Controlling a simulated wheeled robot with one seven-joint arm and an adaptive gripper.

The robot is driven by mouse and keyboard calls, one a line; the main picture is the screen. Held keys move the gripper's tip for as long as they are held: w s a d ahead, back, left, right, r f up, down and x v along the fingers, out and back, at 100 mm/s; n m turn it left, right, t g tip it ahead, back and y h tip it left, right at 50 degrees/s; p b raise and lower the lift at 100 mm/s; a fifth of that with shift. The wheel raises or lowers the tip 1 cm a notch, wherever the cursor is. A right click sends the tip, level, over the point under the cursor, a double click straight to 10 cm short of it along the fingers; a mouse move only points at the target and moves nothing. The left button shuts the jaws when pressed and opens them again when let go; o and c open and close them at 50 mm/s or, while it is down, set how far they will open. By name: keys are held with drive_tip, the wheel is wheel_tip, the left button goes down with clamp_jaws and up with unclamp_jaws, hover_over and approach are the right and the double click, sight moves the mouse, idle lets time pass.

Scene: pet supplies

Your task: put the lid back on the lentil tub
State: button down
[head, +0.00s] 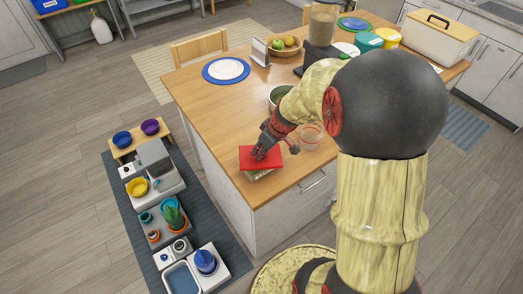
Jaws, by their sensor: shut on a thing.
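My gripper (263,152) reaches down over the near left corner of the wooden island. It is shut on a flat red square piece that looks like the lid (246,160). Just below the lid, a pale, greenish-beige edge (257,174) shows, which may be the tub; the lid hides most of it. I cannot tell whether the lid touches it or sits level on it. A clear round container (312,131) with a pinkish tint stands to the right of my gripper; its contents are too small to tell.
A pot or bowl (274,97) stands behind my gripper, partly hidden by my arm. A blue-rimmed plate (226,70), fruit bowl (285,45) and several tubs (368,41) are farther back. Bare tabletop (205,98) lies to the left. Pet items line a floor mat (135,211).

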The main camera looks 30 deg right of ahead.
drive_tip(key=c, duration=1.5)
unclamp_jaws()
drive_tip(key=shift+c, duration=0.2)
drive_tip(key=shift+o, duration=0.8)
drive_tip(key=o, duration=0.3)
drive_tip(key=shift+r, duration=0.1)
drive_tip(key=shift+r+p, duration=1.8)
drive_tip(key=shift+r, duration=1.6)
drive_tip(key=shift+c, duration=0.7)
clamp_jaws()
